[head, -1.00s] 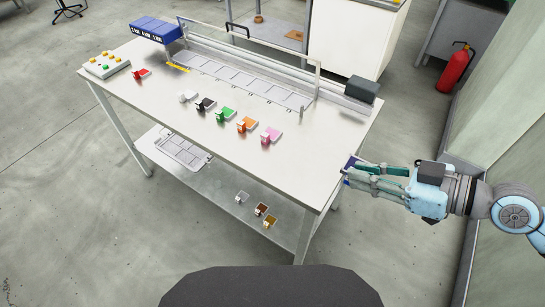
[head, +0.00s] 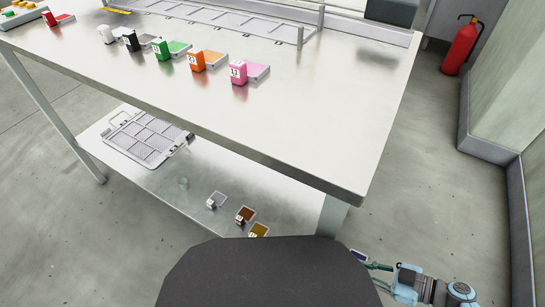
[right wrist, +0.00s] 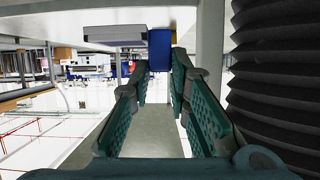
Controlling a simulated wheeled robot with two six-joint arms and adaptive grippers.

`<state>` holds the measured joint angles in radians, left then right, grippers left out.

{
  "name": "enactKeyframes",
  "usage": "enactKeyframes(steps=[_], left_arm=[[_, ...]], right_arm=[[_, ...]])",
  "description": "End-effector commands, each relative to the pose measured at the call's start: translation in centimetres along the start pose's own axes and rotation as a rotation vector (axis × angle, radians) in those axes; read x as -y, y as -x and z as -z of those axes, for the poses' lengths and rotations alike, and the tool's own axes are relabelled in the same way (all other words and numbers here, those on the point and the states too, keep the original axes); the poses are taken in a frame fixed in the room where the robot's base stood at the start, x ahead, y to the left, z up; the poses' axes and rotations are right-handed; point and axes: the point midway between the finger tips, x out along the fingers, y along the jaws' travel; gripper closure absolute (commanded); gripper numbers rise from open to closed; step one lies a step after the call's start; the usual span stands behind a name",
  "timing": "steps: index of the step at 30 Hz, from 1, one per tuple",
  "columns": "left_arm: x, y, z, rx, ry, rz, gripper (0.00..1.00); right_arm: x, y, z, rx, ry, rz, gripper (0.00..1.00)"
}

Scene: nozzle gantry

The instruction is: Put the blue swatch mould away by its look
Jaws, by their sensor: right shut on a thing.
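The blue swatch mould (right wrist: 160,50) is between the fingertips of my right gripper (right wrist: 160,72) in the right wrist view, which is shut on it. A grey plate (right wrist: 115,33) lies beside the blue block there. In the head view a small dark blue bit of the mould (head: 358,256) shows at the tips of my right gripper (head: 366,264), low at the bottom right beyond the table's corner. Red (head: 58,18), white (head: 106,34), black (head: 131,40), green (head: 162,49), orange (head: 197,61) and pink (head: 238,72) moulds stand in a row on the table top. My left gripper is out of view.
The lower shelf (head: 160,178) bears a compartment tray (head: 145,138) and clear (head: 216,201), brown (head: 244,215) and yellow (head: 259,230) moulds. A long compartment tray (head: 230,20) lies at the table's back. The table's front right is bare. A fire extinguisher (head: 461,45) stands right.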

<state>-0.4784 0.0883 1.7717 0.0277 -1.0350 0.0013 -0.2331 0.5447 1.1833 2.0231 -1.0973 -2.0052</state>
Motion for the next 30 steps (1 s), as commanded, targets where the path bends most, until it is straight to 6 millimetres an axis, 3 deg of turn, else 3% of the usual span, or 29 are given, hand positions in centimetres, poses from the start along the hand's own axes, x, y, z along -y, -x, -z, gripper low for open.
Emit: enactKeyframes(steps=[1, 3, 8, 11, 19, 26, 30], left_arm=[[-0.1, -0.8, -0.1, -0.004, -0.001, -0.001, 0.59], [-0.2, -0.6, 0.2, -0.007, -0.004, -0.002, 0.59], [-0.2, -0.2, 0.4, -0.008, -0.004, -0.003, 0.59], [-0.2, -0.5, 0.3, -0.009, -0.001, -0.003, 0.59], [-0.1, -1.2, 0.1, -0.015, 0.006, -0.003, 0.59], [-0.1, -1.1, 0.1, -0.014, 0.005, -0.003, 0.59], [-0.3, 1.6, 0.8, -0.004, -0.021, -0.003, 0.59]], right_arm=[[0.6, -0.7, -1.6, -0.001, 0.001, 0.003, 1.0], [1.0, -0.9, -2.1, 0.0, 0.002, 0.003, 1.0], [1.1, -1.7, -1.4, -0.002, 0.004, -0.001, 1.0], [1.1, -4.2, -0.1, -0.006, 0.004, -0.003, 1.0], [1.1, -13.6, 3.7, -0.004, 0.003, -0.002, 1.0], [1.1, -17.4, 5.1, -0.001, 0.004, 0.001, 1.0], [1.1, -18.4, 2.6, 0.004, 0.003, 0.001, 1.0]])
